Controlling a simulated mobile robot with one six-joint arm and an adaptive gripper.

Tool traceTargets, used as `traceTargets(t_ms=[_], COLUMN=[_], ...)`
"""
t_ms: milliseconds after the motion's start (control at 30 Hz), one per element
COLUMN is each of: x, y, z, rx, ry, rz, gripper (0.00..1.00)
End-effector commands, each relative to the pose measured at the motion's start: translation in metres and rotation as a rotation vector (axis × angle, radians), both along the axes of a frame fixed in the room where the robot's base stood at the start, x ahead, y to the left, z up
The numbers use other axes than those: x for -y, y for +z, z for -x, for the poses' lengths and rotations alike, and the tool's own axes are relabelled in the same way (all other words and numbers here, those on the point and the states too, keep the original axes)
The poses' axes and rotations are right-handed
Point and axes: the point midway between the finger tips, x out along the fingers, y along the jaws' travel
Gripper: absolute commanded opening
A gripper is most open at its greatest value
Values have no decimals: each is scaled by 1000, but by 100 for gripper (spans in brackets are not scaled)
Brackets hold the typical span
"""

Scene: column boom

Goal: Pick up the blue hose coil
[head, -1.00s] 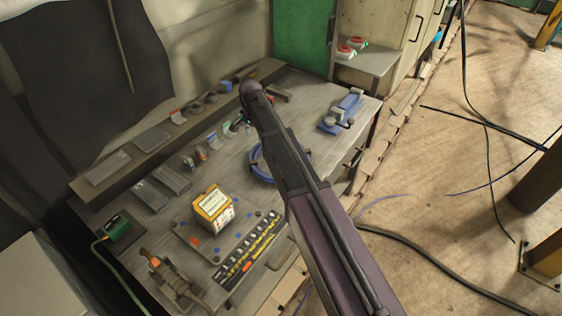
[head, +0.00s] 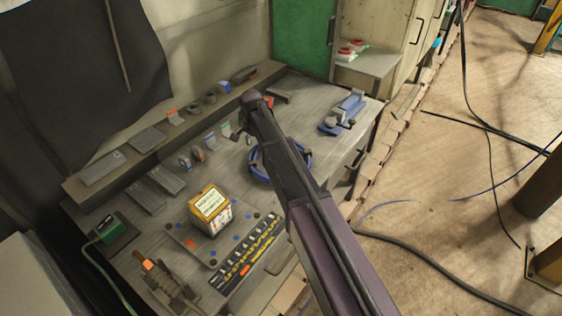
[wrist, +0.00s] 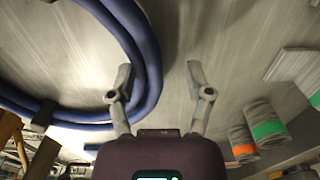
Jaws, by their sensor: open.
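The blue hose coil (head: 259,168) lies on the grey workbench (head: 240,230), partly hidden behind my arm in the head view. In the wrist view the coil (wrist: 148,62) fills the upper left, with a dark tie band around it at its lower left. In the head view the fingers are too small and hidden to make out clearly.
A yellow and white box (head: 211,210) stands on the bench, left of my arm. A blue clamp-like tool (head: 343,113) lies at the far right. Cloth rolls with green and orange bands (wrist: 265,122) stand right of my gripper. A raised ledge (head: 130,158) runs along the back.

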Motion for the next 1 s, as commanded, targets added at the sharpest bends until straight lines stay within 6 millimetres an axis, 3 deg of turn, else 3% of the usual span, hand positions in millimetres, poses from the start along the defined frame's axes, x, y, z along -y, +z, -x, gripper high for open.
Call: traceTargets(t_ms=[267,500,1000], x=[0,0,0], y=[0,0,2], z=[0,0,1], rx=[0,0,-1], ry=[0,0,0], rz=[0,0,2], gripper=[66,0,0])
